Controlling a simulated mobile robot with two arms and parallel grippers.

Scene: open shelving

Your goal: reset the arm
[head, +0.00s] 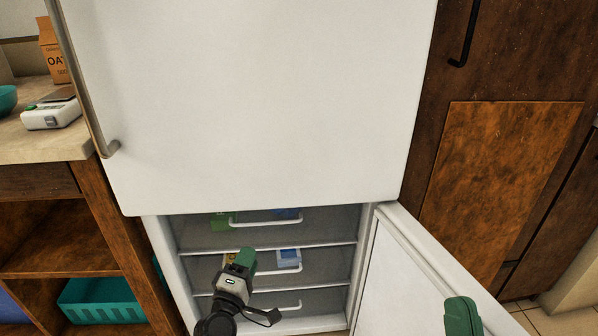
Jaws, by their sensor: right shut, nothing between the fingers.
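My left gripper (242,262), green on a grey and black wrist, is in front of the open lower compartment of a white fridge (260,100). It points in toward the shelves, and the picture does not show whether its jaws are open. My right gripper (462,314), also green, is at the bottom edge in front of the open lower door (395,275). It is shut with nothing in it, and most of that arm is out of frame.
The lower compartment holds a blue box (288,258) on its middle level. The upper fridge door is closed, with a long handle (85,90). On the left, a counter (50,145) holds a scale (52,113) and a carton (54,52); a teal bin (100,300) sits below.

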